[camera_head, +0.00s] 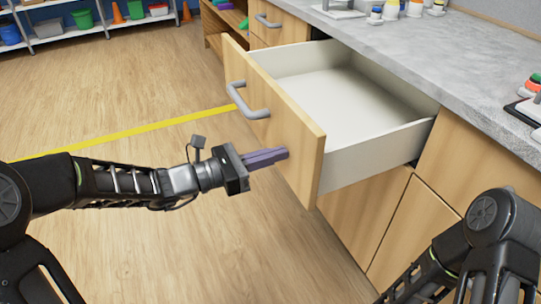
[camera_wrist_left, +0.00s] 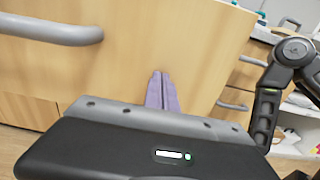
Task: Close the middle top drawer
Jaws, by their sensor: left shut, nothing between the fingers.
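The middle top drawer (camera_head: 345,102) is pulled well out from under the grey counter, and its white inside looks empty. Its light wood front (camera_head: 283,128) carries a grey bar handle (camera_head: 246,102). My left gripper (camera_head: 284,153) is shut and empty, in front of the drawer front near its lower right part. In the left wrist view, the closed purple fingers (camera_wrist_left: 160,80) point at the wood front, with the handle (camera_wrist_left: 60,30) at upper left. I cannot tell whether the fingertips touch the wood. My right gripper is not in view; only part of my right arm shows.
The grey counter (camera_head: 420,58) holds bottles (camera_head: 390,10) at the back and small items at the right edge. Cabinet doors (camera_head: 365,215) lie below the drawer. The wood floor (camera_head: 130,110) at left is clear, with a yellow line (camera_head: 140,131) across it. Shelves with bins stand far left.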

